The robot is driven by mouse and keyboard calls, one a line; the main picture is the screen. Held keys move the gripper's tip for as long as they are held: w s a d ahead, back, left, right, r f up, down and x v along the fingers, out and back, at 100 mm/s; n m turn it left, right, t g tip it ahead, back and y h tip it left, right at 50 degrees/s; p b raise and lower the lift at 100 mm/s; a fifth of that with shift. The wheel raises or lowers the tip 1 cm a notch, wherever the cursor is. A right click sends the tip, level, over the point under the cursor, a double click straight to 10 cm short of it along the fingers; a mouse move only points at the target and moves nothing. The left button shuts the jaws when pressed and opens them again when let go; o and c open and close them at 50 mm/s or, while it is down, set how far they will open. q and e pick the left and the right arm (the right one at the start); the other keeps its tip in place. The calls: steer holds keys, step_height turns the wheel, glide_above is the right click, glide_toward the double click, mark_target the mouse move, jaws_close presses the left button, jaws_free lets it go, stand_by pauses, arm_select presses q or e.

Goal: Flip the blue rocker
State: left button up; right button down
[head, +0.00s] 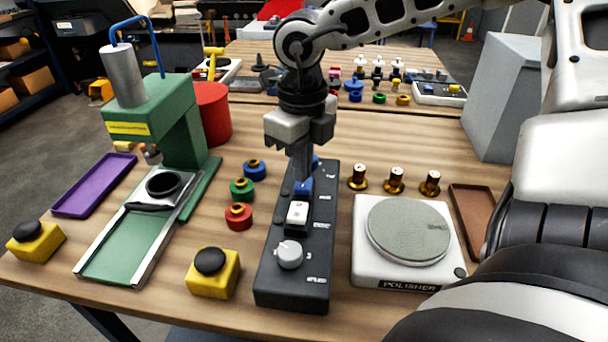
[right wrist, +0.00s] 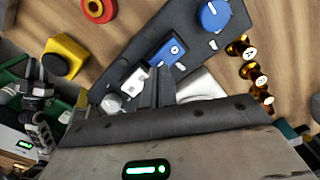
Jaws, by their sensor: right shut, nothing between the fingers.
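The blue rocker (head: 304,187) sits on a dark control box (head: 293,265), between a white rocker (head: 297,213) and a blue knob (right wrist: 213,15). My right gripper (head: 302,180) points down with its fingers shut and empty, its tips at the blue rocker. In the right wrist view the blue rocker (right wrist: 168,50) shows a round mark on its top, right by the fingertips (right wrist: 160,72). Whether they touch is unclear. The gripper hides part of the rocker in the head view. A dark part with green lights (right wrist: 35,100) at the wrist view's left looks like my left gripper; its jaws are unclear.
A grey knob (head: 289,254) is at the box's near end. Coloured rings (head: 240,188) and a green press (head: 165,130) stand left. A yellow button box (head: 213,272) is near left. A polisher (head: 405,275) and brass parts (head: 395,181) stand right.

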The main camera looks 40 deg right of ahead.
mark_target(303, 186)
stand_by(0.4)
steer(key=shift+f, duration=0.1)
steer(key=shift+f+b, duration=0.65)
steer(key=shift+b, duration=0.25)
steer(key=shift+f+b, duration=0.4)
steer(key=shift+b, duration=0.1)
stand_by(0.4)
steer(key=shift+s+r, duration=0.1)
steer(key=shift+r, duration=0.05)
steer(key=shift+r+p, duration=1)
steer(key=shift+r, duration=0.7)
steer(key=shift+r+p, duration=0.85)
steer(key=shift+r, duration=0.9)
